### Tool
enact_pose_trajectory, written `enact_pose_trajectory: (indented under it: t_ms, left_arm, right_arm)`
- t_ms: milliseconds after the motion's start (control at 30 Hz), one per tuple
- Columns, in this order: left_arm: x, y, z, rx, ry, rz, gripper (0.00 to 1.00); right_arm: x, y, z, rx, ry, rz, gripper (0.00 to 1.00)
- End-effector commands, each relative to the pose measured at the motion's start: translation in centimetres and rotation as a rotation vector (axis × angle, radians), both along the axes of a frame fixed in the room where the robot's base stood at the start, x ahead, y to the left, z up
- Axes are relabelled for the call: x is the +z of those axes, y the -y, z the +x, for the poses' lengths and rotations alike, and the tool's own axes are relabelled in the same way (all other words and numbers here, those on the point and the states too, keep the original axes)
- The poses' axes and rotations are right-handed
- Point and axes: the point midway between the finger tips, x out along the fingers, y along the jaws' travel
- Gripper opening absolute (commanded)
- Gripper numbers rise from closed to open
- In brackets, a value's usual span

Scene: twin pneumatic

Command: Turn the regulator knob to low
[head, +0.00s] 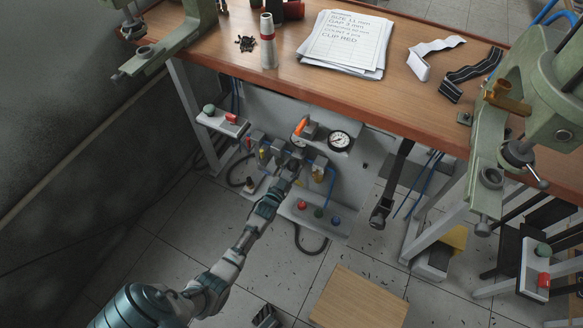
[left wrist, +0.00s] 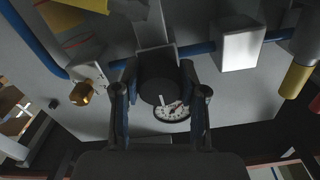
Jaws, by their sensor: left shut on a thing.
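My left gripper (head: 291,166) reaches the pneumatic panel (head: 268,108) under the bench, and its fingers hide the knob in the head view. In the left wrist view, my left gripper (left wrist: 160,100) has one finger on each side of the black round regulator knob (left wrist: 158,78) and is shut on it. A short white mark shows on the knob, at its edge towards a round white gauge (left wrist: 172,113) that is partly covered. The low marking cannot be made out. My right gripper is not in view.
A second gauge (head: 340,140) and an orange-handled valve (head: 301,126) are close to my left gripper. A ledge with coloured buttons (head: 319,212) lies below. The wooden bench top (head: 400,105) overhangs the panel.

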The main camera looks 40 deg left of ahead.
Motion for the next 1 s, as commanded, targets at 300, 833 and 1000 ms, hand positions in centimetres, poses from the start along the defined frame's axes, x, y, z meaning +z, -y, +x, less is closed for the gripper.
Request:
enact_pose_trajectory:
  t_ms: [300,833,1000]
  left_arm:
    - [-1.0,0.1,-0.3,0.001,-0.016,-0.018,0.07]
    - [-0.3,0.0,-0.2,0.001,-0.003,-0.014,0.67]
    - [-0.3,0.4,-1.3,-0.001,-0.002,-0.014,0.67]
  right_arm:
    - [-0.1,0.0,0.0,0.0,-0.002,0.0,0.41]
    - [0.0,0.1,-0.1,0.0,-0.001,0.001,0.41]
    - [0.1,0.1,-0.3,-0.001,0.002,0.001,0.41]
